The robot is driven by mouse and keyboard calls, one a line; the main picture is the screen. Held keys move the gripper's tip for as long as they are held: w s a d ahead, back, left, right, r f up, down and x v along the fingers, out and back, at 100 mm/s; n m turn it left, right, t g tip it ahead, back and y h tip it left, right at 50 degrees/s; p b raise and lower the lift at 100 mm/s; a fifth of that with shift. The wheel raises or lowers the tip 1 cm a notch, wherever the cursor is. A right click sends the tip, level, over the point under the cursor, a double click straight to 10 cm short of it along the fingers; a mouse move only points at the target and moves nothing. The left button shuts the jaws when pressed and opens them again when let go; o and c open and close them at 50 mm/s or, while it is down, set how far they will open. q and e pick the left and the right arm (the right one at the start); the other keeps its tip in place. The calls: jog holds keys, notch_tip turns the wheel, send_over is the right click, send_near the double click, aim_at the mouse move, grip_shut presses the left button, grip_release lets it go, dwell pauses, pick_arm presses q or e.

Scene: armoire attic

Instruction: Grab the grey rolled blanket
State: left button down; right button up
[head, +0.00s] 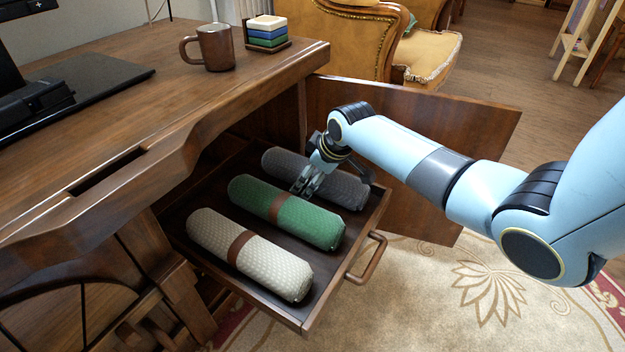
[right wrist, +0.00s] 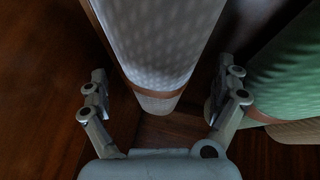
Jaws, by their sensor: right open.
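The grey rolled blanket (head: 341,187) lies in the pulled-out drawer, in the row's farthest place, partly hidden by my right gripper (head: 312,180). In the right wrist view the grey blanket (right wrist: 168,45), with a brown band, lies between the two spread fingers of my right gripper (right wrist: 165,98). The gripper is open, with one finger on each side of the blanket. I cannot tell whether either finger touches it. My left gripper is not in view.
A green rolled blanket (head: 304,219) lies beside the grey one, close to one finger. A cream rolled blanket (head: 272,266) lies nearest. The drawer (head: 318,307) has a front handle (head: 368,258). An open door panel (head: 440,120) stands behind my right arm. A mug (head: 214,48) is on the desktop.

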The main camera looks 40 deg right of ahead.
jog(key=shift+r, duration=0.15)
jog(key=c, duration=1.6)
